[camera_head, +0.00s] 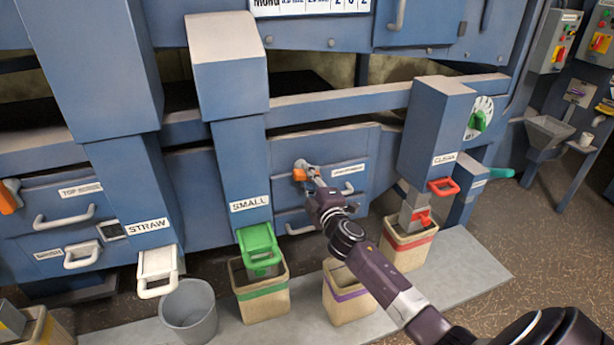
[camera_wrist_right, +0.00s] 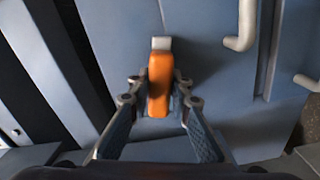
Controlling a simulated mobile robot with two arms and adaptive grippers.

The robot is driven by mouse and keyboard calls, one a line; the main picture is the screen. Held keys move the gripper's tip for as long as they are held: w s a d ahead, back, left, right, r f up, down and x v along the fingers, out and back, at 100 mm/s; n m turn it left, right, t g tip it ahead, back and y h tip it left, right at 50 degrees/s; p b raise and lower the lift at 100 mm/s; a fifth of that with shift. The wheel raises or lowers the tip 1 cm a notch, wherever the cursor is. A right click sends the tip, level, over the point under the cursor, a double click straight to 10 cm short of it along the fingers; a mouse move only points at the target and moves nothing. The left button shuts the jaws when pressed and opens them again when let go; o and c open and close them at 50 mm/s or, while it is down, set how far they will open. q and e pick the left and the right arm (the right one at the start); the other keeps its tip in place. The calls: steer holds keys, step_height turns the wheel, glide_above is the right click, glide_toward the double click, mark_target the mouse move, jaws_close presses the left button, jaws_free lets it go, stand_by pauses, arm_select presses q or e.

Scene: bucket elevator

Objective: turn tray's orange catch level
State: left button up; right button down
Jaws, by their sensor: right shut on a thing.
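The orange catch (camera_head: 299,175) is on the blue front of a tray (camera_head: 345,150) in the middle of the machine, left of a white label too small to read. My right gripper (camera_head: 308,170) is at the catch and partly hides it. In the right wrist view the orange catch (camera_wrist_right: 160,82) lies between the two fingers of my right gripper (camera_wrist_right: 159,92), which are shut on it. There it runs up and down the picture, with a pale grey piece at its upper end. Whether it is level cannot be told for sure. My left gripper is not in view.
The SMALL chute (camera_head: 243,165) stands left of the tray and the CLEAN chute (camera_head: 435,130) right of it. Below are a green-banded bin (camera_head: 262,300), a purple-banded bin (camera_head: 345,303) and a grey bucket (camera_head: 190,312). Another orange catch (camera_head: 9,199) is at the far left.

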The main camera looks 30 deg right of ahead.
steer(key=shift+n, duration=1.5)
steer(key=c, duration=1.8)
jaws_free()
steer(key=shift+o, duration=0.2)
steer(key=shift+s, duration=0.15)
steer(key=v, duration=1.1)
steer(key=shift+s, duration=0.35)
steer(key=shift+a+f, duration=0.1)
